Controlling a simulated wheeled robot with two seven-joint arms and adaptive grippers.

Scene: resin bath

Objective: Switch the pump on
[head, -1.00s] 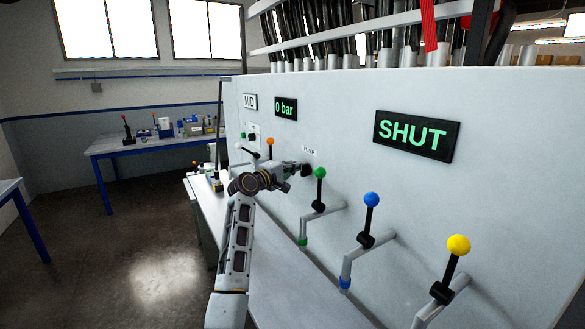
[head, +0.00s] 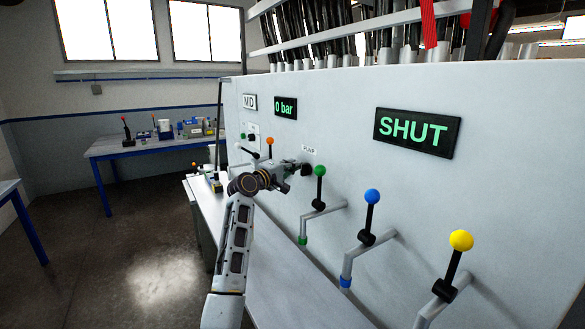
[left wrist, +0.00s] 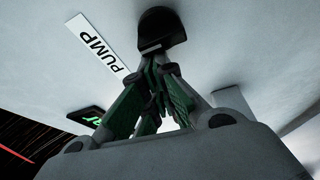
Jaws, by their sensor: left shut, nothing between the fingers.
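The pump's black knob (left wrist: 160,30) is on the white panel in the left wrist view, beside the label PUMP (left wrist: 98,43). In the head view the label (head: 309,149) sits just above the knob (head: 307,169). My left gripper (left wrist: 158,62) is shut and empty, its fingertips right at the knob's lower edge; I cannot tell whether they touch it. In the head view my left gripper (head: 296,167) reaches the panel from the left. The pressure display (head: 286,107) reads 0 bar. My right gripper does not show.
Green (head: 320,171), blue (head: 372,196) and yellow (head: 461,240) ball levers on pipes stand to the right of my gripper. A large display (head: 416,133) reads SHUT. An orange lever (head: 270,141) is to the left. A blue-legged table (head: 105,149) stands behind.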

